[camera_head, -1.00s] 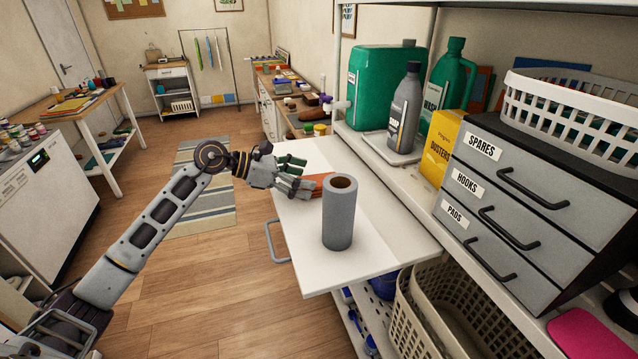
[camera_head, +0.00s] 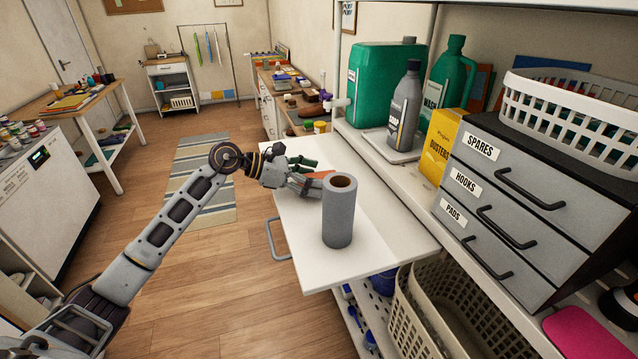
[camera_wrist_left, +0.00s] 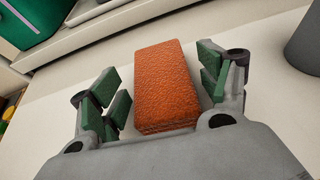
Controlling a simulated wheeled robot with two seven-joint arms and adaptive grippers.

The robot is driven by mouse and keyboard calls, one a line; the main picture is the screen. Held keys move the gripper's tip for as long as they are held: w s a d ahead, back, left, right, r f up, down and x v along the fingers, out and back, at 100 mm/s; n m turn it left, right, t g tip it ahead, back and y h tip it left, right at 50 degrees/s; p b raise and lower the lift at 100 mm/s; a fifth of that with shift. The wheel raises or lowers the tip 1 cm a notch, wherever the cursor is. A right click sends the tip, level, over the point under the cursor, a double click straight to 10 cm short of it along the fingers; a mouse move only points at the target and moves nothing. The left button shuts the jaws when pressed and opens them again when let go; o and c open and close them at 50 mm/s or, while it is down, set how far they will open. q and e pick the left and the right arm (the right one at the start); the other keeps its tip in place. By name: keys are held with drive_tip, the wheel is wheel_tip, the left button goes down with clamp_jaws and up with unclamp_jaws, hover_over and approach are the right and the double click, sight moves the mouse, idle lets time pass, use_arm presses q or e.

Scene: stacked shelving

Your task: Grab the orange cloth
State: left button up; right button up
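The orange cloth (camera_wrist_left: 163,82) is a folded, textured block lying on the white pull-out shelf (camera_head: 350,270). In the head view only a sliver of the cloth (camera_head: 318,175) shows, behind my left gripper and the grey roll. My left gripper (camera_head: 308,174) is low over the shelf. In the left wrist view its green-padded fingers (camera_wrist_left: 165,90) are open, one on each side of the cloth. A gap shows at the left fingers; the right fingers are very close to the cloth's edge, and I cannot tell if they touch. My right gripper is not in view.
A grey roll (camera_head: 339,215) stands upright on the shelf, just right of my left gripper. A green jug (camera_head: 385,85), a grey bottle (camera_head: 405,110) and a yellow dusters box (camera_head: 440,145) stand on the rack behind. Labelled drawers (camera_head: 515,205) are at right.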

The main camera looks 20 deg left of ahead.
use_arm(q)
drive_tip(key=c, duration=0.7)
drive_tip(key=shift+r, duration=0.75)
drive_tip(key=shift+c, duration=0.2)
drive_tip(key=shift+r+b, duration=0.3)
drive_tip(key=shift+r, duration=0.7)
drive_tip(key=shift+s+a+f+b, duration=0.1)
drive_tip(key=shift+s+a+b, duration=0.2)
drive_tip(key=shift+a, duration=0.25)
drive_tip(key=shift+s+a, duration=0.3)
drive_tip(key=shift+a, duration=0.3)
drive_tip(key=s+a+b, duration=0.1)
drive_tip(key=a, duration=0.1)
drive_tip(key=s+a+b, duration=0.1)
drive_tip(key=a, duration=0.1)
drive_tip(key=shift+s+a+f, duration=0.1)
drive_tip(key=shift+s, duration=0.1)
drive_tip(key=s+a+b, duration=0.3)
drive_tip(key=s+a, duration=0.2)
drive_tip(key=a, duration=0.4)
drive_tip(key=shift+r, duration=0.2)
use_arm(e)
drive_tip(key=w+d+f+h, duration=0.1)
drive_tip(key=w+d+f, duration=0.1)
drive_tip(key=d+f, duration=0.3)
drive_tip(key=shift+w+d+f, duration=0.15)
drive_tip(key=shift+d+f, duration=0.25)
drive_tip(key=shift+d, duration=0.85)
